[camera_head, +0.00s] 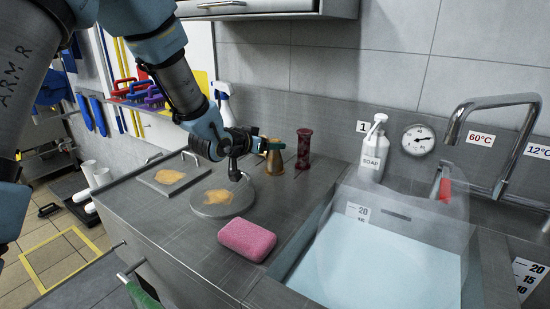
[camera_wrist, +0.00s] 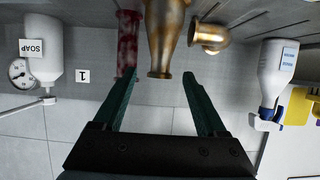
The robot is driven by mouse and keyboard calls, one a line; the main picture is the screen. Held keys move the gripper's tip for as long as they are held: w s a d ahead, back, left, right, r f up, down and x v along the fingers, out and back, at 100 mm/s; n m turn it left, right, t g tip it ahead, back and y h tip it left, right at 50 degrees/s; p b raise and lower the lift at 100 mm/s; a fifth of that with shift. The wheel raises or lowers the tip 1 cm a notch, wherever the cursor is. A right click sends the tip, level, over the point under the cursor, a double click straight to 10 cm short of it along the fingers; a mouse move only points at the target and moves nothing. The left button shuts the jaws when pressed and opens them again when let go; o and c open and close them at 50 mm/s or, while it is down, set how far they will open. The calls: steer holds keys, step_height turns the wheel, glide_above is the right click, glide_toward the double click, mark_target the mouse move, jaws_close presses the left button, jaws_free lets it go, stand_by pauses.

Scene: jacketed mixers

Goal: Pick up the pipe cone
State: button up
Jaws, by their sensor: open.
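The pipe cone appears to be the brass, flared piece (camera_head: 273,160) standing upright on the steel counter toward the wall. In the wrist view, which is upside down, the brass cone (camera_wrist: 163,40) lies ahead between my two green fingers, its narrow rimmed end near the fingertips' line. My gripper (camera_wrist: 162,75) is open, with nothing held between the fingers. In the head view my gripper (camera_head: 262,146) is beside the cone and partly overlaps it. Whether a finger touches the cone cannot be told.
A red-stained pipe (camera_head: 304,148) stands close right of the cone; a brass elbow (camera_wrist: 207,37) is on its other side. A round plate (camera_head: 222,207) with a brown stain, a pink sponge (camera_head: 247,240) and a soap bottle (camera_head: 373,155) are near. A water-filled sink (camera_head: 385,262) lies right.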

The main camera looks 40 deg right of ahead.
steer(key=shift+p+x, duration=0.75)
steer(key=shift+x, duration=1.25)
steer(key=shift+f, duration=0.15)
jaws_close()
